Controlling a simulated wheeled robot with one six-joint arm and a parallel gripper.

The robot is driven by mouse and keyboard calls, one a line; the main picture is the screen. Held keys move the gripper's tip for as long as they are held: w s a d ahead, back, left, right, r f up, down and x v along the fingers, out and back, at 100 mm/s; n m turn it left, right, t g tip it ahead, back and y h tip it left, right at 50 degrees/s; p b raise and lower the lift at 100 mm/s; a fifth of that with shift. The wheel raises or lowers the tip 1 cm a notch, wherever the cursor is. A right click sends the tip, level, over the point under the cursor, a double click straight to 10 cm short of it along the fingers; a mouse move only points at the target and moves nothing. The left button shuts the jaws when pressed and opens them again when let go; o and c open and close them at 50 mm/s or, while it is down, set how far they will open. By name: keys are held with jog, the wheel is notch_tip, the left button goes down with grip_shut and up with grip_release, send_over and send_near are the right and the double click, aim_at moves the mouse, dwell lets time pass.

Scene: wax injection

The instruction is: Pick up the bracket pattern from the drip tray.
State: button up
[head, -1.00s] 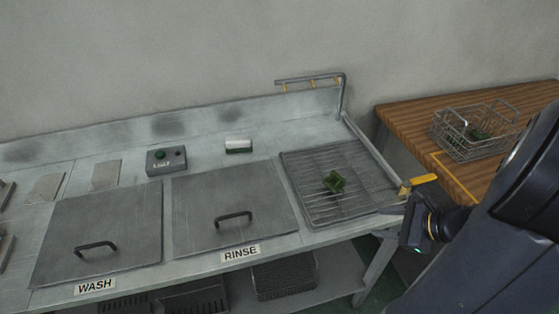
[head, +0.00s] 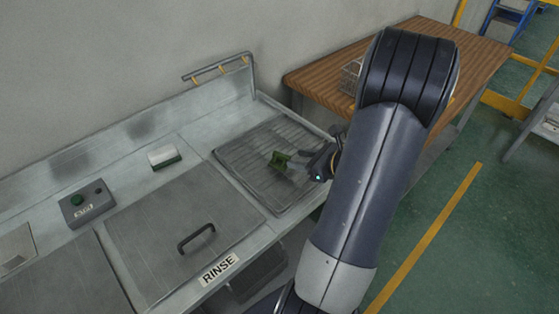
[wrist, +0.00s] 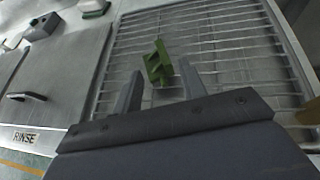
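The green bracket pattern (head: 280,160) rests on the wire rack of the drip tray (head: 243,157), right of the rinse basin. In the wrist view the bracket pattern (wrist: 158,63) stands out green against the rack of the drip tray (wrist: 225,48), just beyond and roughly between the fingertips. My gripper (head: 298,168) is close beside the bracket on its right. In the wrist view my gripper (wrist: 160,84) shows two grey fingers spread apart with nothing between them. Whether a finger touches the bracket I cannot tell.
The lidded rinse basin (head: 160,235) has a raised handle (head: 197,236). A bent pipe rail (head: 222,68) rises behind the tray. A wooden table (head: 320,78) at the right holds a wire basket (head: 350,76), mostly hidden by my arm.

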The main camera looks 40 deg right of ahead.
aim_at(286, 156)
jog(key=shift+d+p+x, duration=0.15)
jog(key=shift+p+x, duration=0.05)
jog(key=shift+x, duration=1.1)
jog(key=shift+d+p+x, duration=0.15)
jog(key=shift+p+x, duration=0.05)
jog(key=shift+x, duration=1.1)
jog(key=shift+w, duration=0.1)
jog(key=shift+c, duration=0.6)
grip_shut()
